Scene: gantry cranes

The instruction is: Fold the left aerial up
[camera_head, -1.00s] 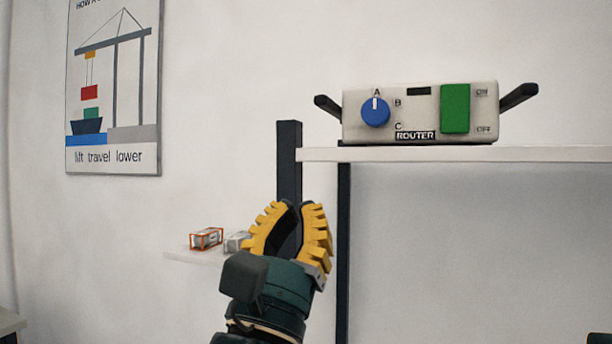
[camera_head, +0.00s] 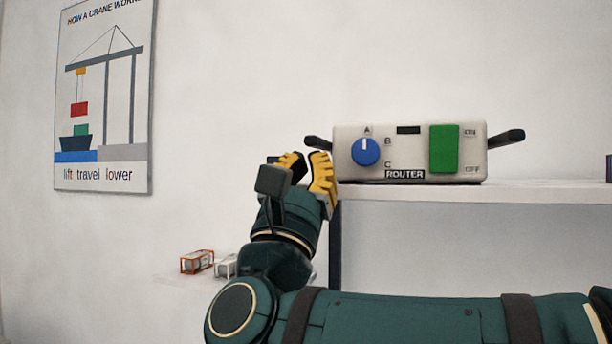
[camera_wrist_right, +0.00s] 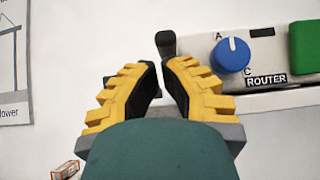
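The router (camera_head: 410,165) is a pale box with a blue knob (camera_head: 365,151) and a green switch (camera_head: 444,149). Its left aerial (camera_head: 318,143) is a short dark bar sticking out leftward and slightly up from the left side. In the right wrist view the aerial (camera_wrist_right: 165,43) shows just beyond the fingertips. My right gripper (camera_head: 307,158), with yellow ribbed fingers, is just below the aerial. Its fingertips are a little apart, with nothing between them in the right wrist view (camera_wrist_right: 159,66). Contact with the aerial cannot be told. My left gripper is not in view.
The router stands on a white shelf (camera_head: 480,192), whose left end is by my right gripper. The right aerial (camera_head: 506,138) sticks out on the other side. A crane poster (camera_head: 105,100) hangs at left.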

